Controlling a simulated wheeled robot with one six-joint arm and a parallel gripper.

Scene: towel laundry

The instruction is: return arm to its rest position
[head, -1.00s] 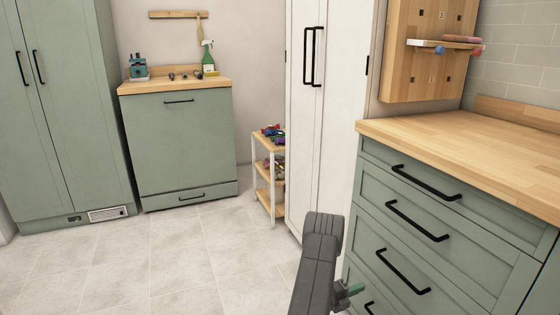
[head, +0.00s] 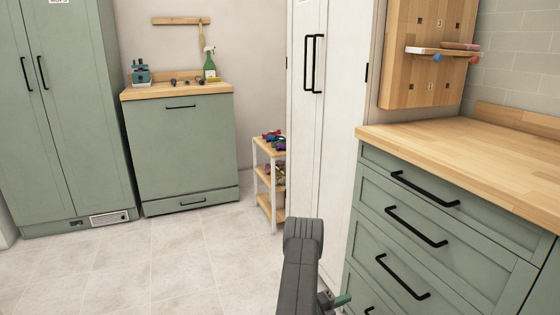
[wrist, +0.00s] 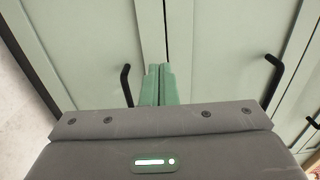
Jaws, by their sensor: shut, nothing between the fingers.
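My gripper (wrist: 159,84) shows in the wrist view with its two green fingers pressed together, shut and empty. It points at green cabinet fronts (wrist: 211,55) with black handles on either side. In the head view my dark grey arm rises at the bottom middle, just left of the drawer unit (head: 437,215). A green fingertip (head: 342,300) shows beside it, close to the lower drawers. I cannot tell the exact gap between the fingers and the drawer fronts.
The wooden counter (head: 465,155) tops the drawer unit at right. A tall white cabinet (head: 335,150) stands behind the arm. A small shelf cart (head: 264,185) stands beside it. Green cabinets (head: 182,150) line the back. The tiled floor (head: 150,260) at left is clear.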

